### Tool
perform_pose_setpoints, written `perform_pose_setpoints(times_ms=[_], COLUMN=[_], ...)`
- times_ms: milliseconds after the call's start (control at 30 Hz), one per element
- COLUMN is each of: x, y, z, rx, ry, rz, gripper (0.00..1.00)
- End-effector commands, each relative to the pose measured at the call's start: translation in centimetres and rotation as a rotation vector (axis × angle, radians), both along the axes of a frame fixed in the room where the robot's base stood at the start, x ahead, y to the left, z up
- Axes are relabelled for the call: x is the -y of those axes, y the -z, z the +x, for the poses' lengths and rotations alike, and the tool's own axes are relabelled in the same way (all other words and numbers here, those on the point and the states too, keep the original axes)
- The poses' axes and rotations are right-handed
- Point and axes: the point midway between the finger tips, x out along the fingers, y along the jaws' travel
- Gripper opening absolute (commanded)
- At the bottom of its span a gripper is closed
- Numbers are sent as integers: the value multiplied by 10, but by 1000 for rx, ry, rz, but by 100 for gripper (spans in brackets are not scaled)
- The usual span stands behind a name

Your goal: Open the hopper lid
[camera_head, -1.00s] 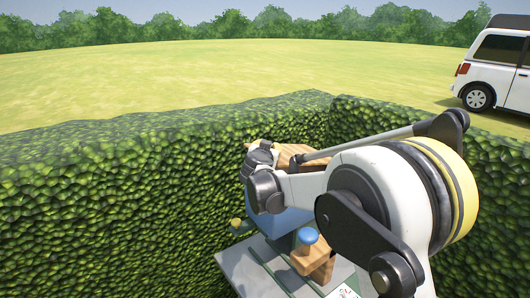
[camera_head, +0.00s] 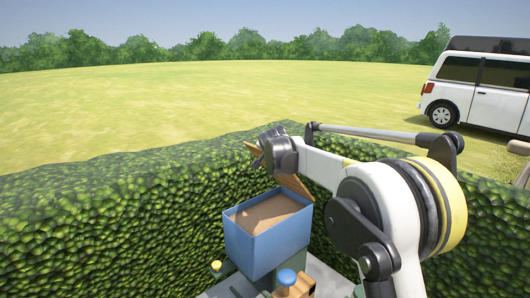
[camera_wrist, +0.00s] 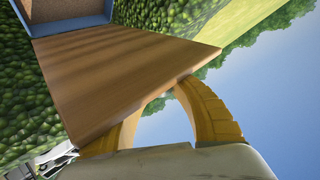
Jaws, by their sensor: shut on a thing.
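The hopper (camera_head: 262,248) is a blue open-topped box in the head view, with brown filling (camera_head: 268,213) inside. Its wooden lid (camera_head: 293,185) stands tilted up at the far right side of the box. My gripper (camera_head: 256,152) is at the lid's upper edge, and my wrist partly hides the lid. In the wrist view the lid (camera_wrist: 115,70) is a broad wooden board. The yellow fingers of my gripper (camera_wrist: 170,95) are at its edge, shut on it. The hopper's blue rim (camera_wrist: 70,28) shows at the upper left there.
A wooden block with a blue knob (camera_head: 287,277) and a small yellow knob (camera_head: 216,266) are in front of the hopper. A green hedge (camera_head: 110,215) runs close behind and beside it. A white van (camera_head: 475,90) stands on the grass far right.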

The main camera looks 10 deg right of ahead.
Motion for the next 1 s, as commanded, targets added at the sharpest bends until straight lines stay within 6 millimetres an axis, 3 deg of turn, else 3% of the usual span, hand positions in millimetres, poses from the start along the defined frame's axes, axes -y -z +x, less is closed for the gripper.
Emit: perform_pose_setpoints(times_ms=[433,467,500,533,867,1000], x=[2,2,2,2,2,1], y=[-4,-4,-4,-4,-3,-10], z=[2,2,2,2,0,-13], rx=[6,6,6,6,3,3], ry=[-2,-2,-2,-2,-2,-2], rz=[-3,-3,-3,-3,-3,-4], gripper=[0,30,42,48,48,48])
